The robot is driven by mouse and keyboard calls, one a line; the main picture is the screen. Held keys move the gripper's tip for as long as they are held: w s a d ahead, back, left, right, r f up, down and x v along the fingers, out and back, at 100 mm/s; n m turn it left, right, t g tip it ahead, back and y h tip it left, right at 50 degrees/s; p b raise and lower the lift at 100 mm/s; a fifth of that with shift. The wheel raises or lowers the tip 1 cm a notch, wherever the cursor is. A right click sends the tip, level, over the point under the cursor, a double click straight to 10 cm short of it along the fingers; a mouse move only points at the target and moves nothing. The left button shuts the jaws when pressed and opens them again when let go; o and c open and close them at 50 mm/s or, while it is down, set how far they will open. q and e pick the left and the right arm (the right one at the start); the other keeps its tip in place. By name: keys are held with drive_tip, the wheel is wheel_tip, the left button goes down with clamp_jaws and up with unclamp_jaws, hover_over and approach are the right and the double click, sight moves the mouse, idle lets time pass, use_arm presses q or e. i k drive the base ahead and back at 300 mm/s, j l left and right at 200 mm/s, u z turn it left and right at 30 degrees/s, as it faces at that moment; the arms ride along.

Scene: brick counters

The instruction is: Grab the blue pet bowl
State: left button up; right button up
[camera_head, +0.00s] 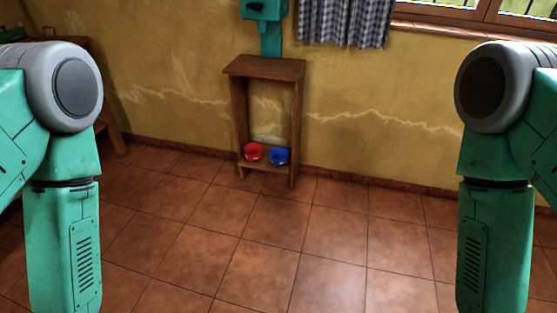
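The blue pet bowl (279,156) sits on the low bottom shelf of a narrow wooden stand (264,68) against the far wall. A red bowl (253,152) is just to its left on the same shelf. My two arms hang down at the left and right sides of the picture, well apart from the stand. Both grippers are below the picture's lower edge and cannot be seen.
A teal device (270,35) is above the stand's top. Wide tiled floor (260,260) lies clear between me and the stand. A wooden piece of furniture (108,130) stands at the left, partly behind my arm. A checked curtain (345,22) hangs by the window.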

sight(280, 155)
drive_tip(key=i+z, duration=0.35)
drive_tip(key=i, duration=2.35)
